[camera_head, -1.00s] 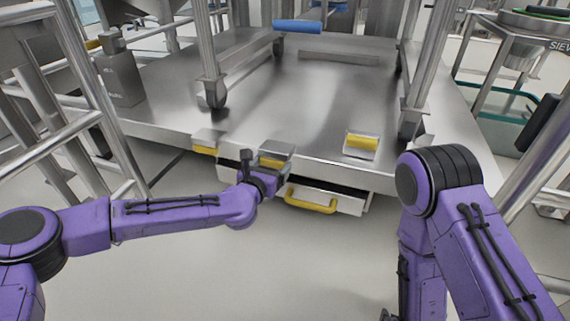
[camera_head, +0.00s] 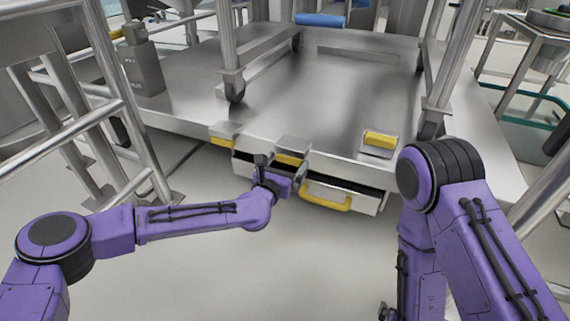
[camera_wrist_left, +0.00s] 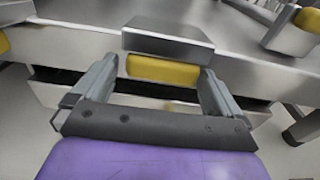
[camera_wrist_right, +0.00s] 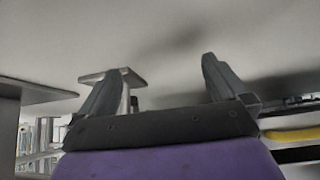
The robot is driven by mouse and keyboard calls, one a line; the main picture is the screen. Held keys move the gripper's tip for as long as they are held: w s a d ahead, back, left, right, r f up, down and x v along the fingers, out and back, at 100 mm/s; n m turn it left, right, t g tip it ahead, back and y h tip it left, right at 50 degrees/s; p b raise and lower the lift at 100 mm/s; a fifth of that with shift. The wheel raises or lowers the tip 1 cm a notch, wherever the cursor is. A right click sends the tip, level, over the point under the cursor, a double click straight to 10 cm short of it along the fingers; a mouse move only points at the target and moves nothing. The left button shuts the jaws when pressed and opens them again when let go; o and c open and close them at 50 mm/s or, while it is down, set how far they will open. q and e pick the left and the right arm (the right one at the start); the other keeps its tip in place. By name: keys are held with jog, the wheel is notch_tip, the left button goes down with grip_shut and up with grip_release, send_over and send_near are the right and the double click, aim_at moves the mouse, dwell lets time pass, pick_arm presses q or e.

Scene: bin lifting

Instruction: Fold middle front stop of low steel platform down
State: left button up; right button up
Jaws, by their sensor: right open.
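The low steel platform (camera_head: 330,95) fills the middle of the head view. Its middle front stop (camera_head: 293,147) is a steel block with a yellow part (camera_head: 288,160) at the front edge. My left gripper (camera_head: 280,172) is at this stop. In the left wrist view its fingers (camera_wrist_left: 158,70) stand apart, one on each side of the yellow part (camera_wrist_left: 162,72), below the steel block (camera_wrist_left: 167,38). Firm contact cannot be told. My right gripper (camera_wrist_right: 160,70) is open and empty in the right wrist view, low beside the platform; the head view mostly hides it.
A left front stop (camera_head: 224,136) and a right front stop (camera_head: 380,143) sit along the same edge. A drawer-like front with a yellow handle (camera_head: 327,197) is below the edge. Steel railing (camera_head: 75,135) stands at the left. Wheeled steel frame legs rest on the platform. The floor in front is clear.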

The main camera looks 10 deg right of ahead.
pick_arm(q)
jog(key=shift+s+r, duration=0.15)
jog(key=shift+s, duration=0.05)
pick_arm(e)
jog(key=shift+d+r, duration=0.1)
jog(key=s+d+n+g+p, duration=0.1)
jog(key=s+d+n+p, duration=0.1)
jog(key=s+n+p, duration=0.1)
jog(key=s+d+r+n+g+p, duration=0.1)
jog(key=s+p, duration=0.1)
jog(key=shift+d+n+g+y, duration=0.15)
jog(key=shift+n+g+y, duration=0.15)
jog(key=shift+n, duration=0.1)
jog(key=shift+s+f, duration=0.1)
jog(key=shift+s, duration=0.05)
pick_arm(q)
jog(key=v, duration=1)
jog(key=shift+a, duration=0.15)
